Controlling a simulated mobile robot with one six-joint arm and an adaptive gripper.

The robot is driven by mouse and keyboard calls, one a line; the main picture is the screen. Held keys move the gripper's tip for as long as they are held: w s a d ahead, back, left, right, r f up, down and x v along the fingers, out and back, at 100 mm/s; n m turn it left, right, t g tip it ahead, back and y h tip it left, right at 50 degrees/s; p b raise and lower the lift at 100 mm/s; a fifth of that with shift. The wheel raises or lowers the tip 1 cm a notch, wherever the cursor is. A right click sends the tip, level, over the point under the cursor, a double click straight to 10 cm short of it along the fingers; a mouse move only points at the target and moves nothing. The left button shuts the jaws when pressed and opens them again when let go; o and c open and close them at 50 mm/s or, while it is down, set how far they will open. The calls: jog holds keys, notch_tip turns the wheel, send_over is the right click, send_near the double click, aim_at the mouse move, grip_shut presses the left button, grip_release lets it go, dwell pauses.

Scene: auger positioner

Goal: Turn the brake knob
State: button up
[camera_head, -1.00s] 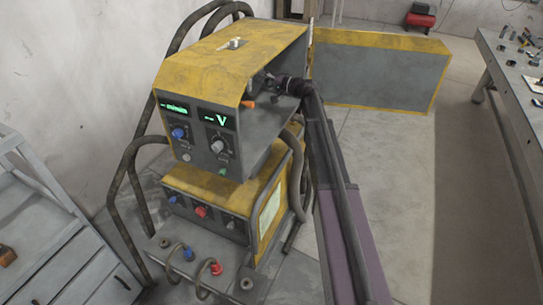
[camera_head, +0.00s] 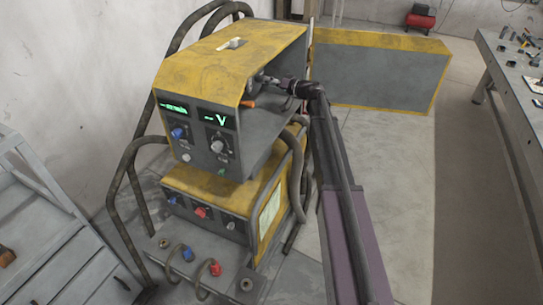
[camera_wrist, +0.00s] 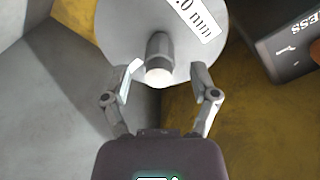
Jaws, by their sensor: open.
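The wrist view shows a pale round spool (camera_wrist: 118,22) with a "0 mm" label. A short grey cylindrical knob (camera_wrist: 158,60) with a bright end face sticks out from its middle, and I take it as the brake knob. My gripper (camera_wrist: 166,70) is open, with one finger on each side of the knob's end. I cannot tell whether either finger touches it. In the head view my gripper (camera_head: 268,82) is inside the open side of the upper yellow-and-grey machine box (camera_head: 205,75). The knob is too small to make out there.
An orange handle (camera_head: 247,103) is just below my gripper. A dark panel with lettering (camera_wrist: 290,45) is at the right of the wrist view.

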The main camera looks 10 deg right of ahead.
jog(key=v, duration=1.1)
jog(key=s+a+f+g+h, duration=0.2)
jog(key=s+a+f+g, duration=0.1)
jog(key=s, duration=0.4)
jog(key=s+a+f+g+h+p, duration=0.1)
jog(key=s+a+f+g+h, duration=0.1)
jog(key=s+a+f, duration=0.3)
jog(key=s+a+f+g+h, duration=0.3)
jog(key=s+a+f, duration=0.2)
jog(key=s, duration=0.4)
jog(key=shift+g, duration=0.3)
jog(key=shift+a, duration=0.1)
jog(key=s+d+f+m+g+h+p, duration=0.1)
jog(key=s+h, duration=0.6)
jog(key=s, duration=0.8)
notch_tip(320, 180, down, 2)
jog(key=shift+s+d+m+g, duration=0.35)
jog(key=shift+d+g, duration=0.25)
jog(key=shift+g, duration=0.3)
dwell(0.9)
